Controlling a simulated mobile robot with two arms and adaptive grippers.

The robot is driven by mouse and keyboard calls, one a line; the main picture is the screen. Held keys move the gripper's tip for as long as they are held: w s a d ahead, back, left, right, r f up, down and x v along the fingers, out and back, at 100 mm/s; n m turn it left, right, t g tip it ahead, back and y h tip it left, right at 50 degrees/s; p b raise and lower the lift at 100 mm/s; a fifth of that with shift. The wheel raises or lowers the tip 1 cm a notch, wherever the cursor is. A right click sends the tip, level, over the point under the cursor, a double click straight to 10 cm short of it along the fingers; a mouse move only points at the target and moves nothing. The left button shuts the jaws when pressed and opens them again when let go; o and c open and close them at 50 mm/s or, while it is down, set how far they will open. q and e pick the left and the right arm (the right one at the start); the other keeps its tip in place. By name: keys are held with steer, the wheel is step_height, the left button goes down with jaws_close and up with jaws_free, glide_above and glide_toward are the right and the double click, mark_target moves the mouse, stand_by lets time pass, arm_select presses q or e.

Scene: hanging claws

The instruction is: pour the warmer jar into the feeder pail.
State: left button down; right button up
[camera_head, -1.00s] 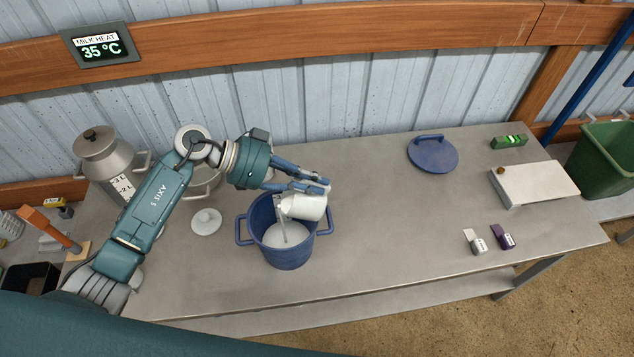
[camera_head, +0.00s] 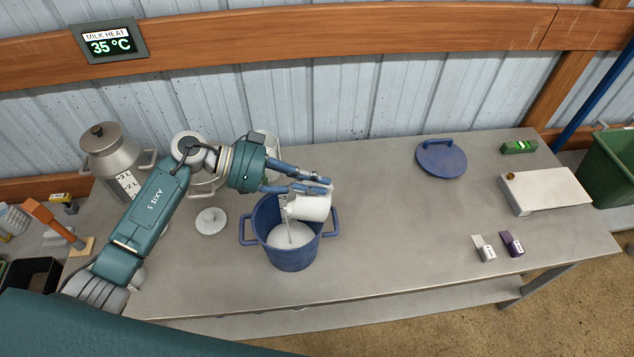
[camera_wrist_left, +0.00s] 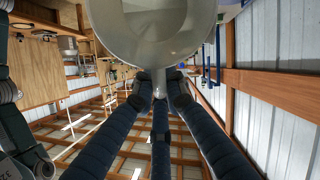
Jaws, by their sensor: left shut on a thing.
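The warmer jar (camera_head: 309,207) is a whitish vessel tipped over the blue feeder pail (camera_head: 292,257), its mouth down toward the pail. A thin pale stream runs from it into white liquid (camera_head: 290,235) inside the pail. My left gripper (camera_head: 328,186) is shut on the jar, above the pail's far right rim. In the left wrist view the jar (camera_wrist_left: 157,50) fills the top middle, and the gripper's fingers (camera_wrist_left: 160,85) meet at its narrow grip. My right gripper is in neither view.
A white lid (camera_head: 210,221) lies left of the pail, and a blue lid (camera_head: 441,157) lies at the back. A metal can (camera_head: 112,155) stands at the far left. A white box (camera_head: 545,190) and two small tags (camera_head: 484,247) are on the right. The middle right of the table is clear.

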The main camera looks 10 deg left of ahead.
arm_select(q)
steer(key=shift+a+f+b, duration=0.15)
steer(key=shift+a+b, duration=0.05)
steer(key=shift+b, duration=0.15)
steer(key=shift+s+a+h+b, duration=0.1)
steer(key=shift+a+h+b, duration=0.2)
steer(key=shift+h+b, duration=0.15)
stand_by(0.4)
steer(key=shift+a+f+h+b, duration=0.15)
steer(key=shift+a+h+b, duration=0.1)
steer(key=shift+h+b, duration=0.15)
steer(key=shift+s+a+h+b, duration=0.1)
steer(key=shift+a+h+b, duration=0.2)
steer(key=shift+b, duration=0.15)
